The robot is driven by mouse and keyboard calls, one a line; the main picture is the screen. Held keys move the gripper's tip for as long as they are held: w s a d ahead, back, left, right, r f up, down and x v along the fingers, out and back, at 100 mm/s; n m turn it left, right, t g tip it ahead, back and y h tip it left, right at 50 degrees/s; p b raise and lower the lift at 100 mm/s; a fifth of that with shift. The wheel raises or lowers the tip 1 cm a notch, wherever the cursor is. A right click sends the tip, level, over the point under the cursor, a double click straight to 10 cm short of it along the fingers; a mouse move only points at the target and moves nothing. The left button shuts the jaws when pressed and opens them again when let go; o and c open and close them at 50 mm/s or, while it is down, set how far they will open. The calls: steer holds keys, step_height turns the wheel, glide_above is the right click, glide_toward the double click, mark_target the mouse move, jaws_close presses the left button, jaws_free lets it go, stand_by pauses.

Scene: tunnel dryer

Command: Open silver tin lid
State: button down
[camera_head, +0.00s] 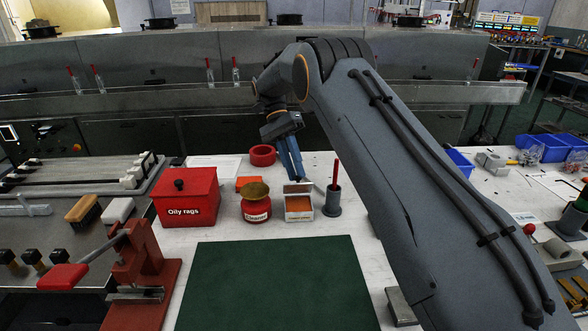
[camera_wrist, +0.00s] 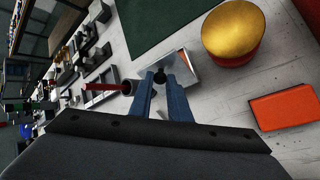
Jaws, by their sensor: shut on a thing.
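The silver tin (camera_head: 299,215) stands on the white bench behind the green mat. Orange-brown shows inside its silver rim in the head view, and as a narrow orange wedge in the wrist view. Its silver lid (camera_wrist: 182,68) appears raised and tilted at the far side of the tin. My gripper (camera_head: 297,178) comes down from above and behind. In the wrist view my gripper (camera_wrist: 160,78) has its blue fingers closed around a small dark knob (camera_wrist: 159,74) at the lid. The fingers hide part of the lid, so its exact angle is hard to tell.
The red Cleaner can (camera_head: 256,207) with a brass top stands just left of the tin. A grey holder (camera_head: 332,205) with a red-handled tool stands close right. The red Oily rags bin (camera_head: 186,198) is farther left. The green mat (camera_head: 278,280) is clear.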

steer(key=c, duration=1.7)
jaws_free()
steer(key=shift+o, duration=0.2)
step_height(320, 180, up, 10)
steer(key=p, duration=0.5)
steer(key=shift+f+p, duration=0.15)
steer(key=shift+p, duration=0.25)
steer(key=shift+p, duration=0.55)
